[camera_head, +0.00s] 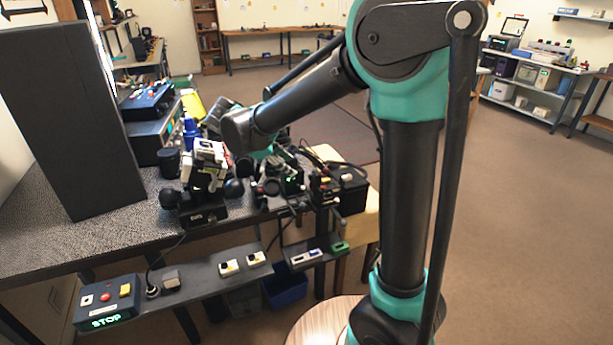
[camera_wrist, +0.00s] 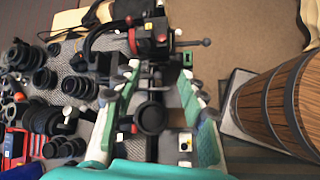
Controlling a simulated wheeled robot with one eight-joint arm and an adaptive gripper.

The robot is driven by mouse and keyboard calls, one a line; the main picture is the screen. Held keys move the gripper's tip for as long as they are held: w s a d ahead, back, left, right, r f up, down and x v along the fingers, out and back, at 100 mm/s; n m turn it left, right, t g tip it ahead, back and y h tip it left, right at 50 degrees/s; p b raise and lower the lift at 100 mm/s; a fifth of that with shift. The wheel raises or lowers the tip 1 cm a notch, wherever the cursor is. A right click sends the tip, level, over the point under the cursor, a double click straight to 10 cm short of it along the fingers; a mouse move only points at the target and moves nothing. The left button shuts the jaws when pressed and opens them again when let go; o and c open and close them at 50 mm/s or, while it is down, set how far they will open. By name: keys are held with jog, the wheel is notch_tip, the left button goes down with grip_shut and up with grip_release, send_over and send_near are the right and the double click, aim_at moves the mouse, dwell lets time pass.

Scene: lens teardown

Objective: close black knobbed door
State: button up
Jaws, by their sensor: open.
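A tall black panel (camera_head: 70,115) stands on the left of the speckled worktable in the head view. It may be the black door, but I see no knob on it and cannot tell whether it is open. My gripper (camera_wrist: 160,85) is open in the wrist view, its two teal-and-grey fingers apart. A round black knob-like part (camera_wrist: 152,118) shows between the fingers; I cannot tell what it belongs to or how far off it is. In the head view my gripper is mostly hidden behind my arm, over the equipment right of the panel.
A white-and-black device (camera_head: 206,165) with black balls stands on the worktable (camera_head: 95,235). A control box (camera_head: 107,302) reading STOP sits on the front shelf. Several black lens-like cylinders (camera_wrist: 45,78) crowd the wrist view's left. A wooden barrel (camera_wrist: 285,105) stands at its right.

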aim_at(309, 176)
jog(key=w+a+r+n, duration=0.1)
jog(key=a+r+n, duration=0.1)
jog(key=a, duration=0.2)
jog(key=shift+t+h, duration=0.3)
jog(key=shift+t, duration=0.1)
jog(key=x, duration=1.7)
jog(key=shift+d+f, duration=0.15)
jog(key=shift+f, duration=0.05)
grip_shut()
